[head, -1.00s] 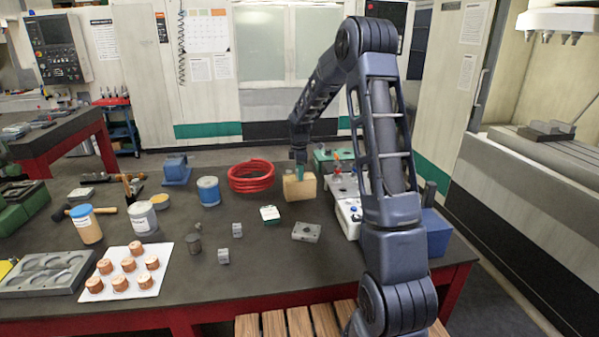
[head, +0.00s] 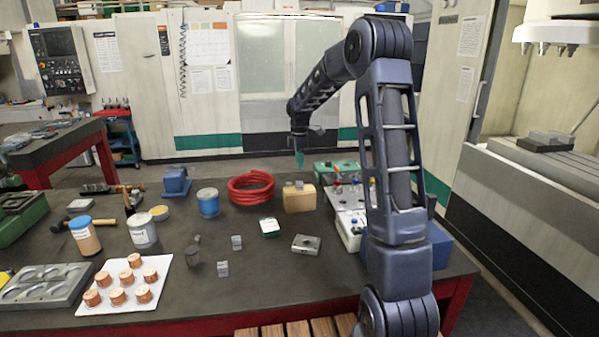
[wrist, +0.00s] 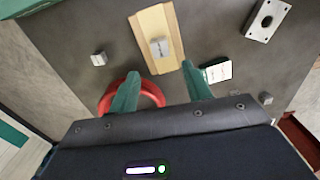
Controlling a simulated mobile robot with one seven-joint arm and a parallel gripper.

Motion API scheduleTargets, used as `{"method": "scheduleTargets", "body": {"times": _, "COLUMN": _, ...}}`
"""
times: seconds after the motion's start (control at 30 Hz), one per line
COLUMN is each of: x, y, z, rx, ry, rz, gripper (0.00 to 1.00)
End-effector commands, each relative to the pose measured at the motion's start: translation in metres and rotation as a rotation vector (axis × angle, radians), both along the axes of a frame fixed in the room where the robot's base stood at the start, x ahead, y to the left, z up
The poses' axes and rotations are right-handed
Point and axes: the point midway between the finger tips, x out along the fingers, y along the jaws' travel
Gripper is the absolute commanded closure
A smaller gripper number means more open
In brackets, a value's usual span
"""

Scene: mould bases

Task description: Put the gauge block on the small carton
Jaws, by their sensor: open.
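The small carton (head: 299,203) is a tan box standing on the bench, right of the red hose coil. The gauge block (head: 298,184), small and grey, rests on the carton's top. In the wrist view the block (wrist: 160,47) lies flat on the tan carton (wrist: 152,22), near the middle of its length, with dark markings on its face. My gripper (head: 299,160) is above the carton in the head view, clear of the block. Its green fingers (wrist: 162,90) are spread apart with nothing between them in the wrist view.
The red hose coil (head: 251,188) lies left of the carton. Another grey cube (wrist: 98,59) shows in the wrist view. A white case (head: 350,228) stands to the right.

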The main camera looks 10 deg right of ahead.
Motion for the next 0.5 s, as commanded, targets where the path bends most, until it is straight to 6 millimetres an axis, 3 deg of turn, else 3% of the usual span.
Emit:
{"method": "scheduleTargets", "body": {"times": 0.27, "x": -0.005, "y": -0.001, "z": 0.022, "rx": -0.001, "ry": -0.004, "rz": -0.015, "gripper": 0.51}}
{"method": "scheduleTargets", "body": {"times": 0.37, "x": -0.018, "y": -0.005, "z": 0.036, "rx": -0.004, "ry": -0.020, "rz": -0.063, "gripper": 0.51}}
{"method": "scheduleTargets", "body": {"times": 0.5, "x": -0.052, "y": -0.014, "z": 0.062, "rx": -0.006, "ry": -0.056, "rz": -0.187, "gripper": 0.51}}
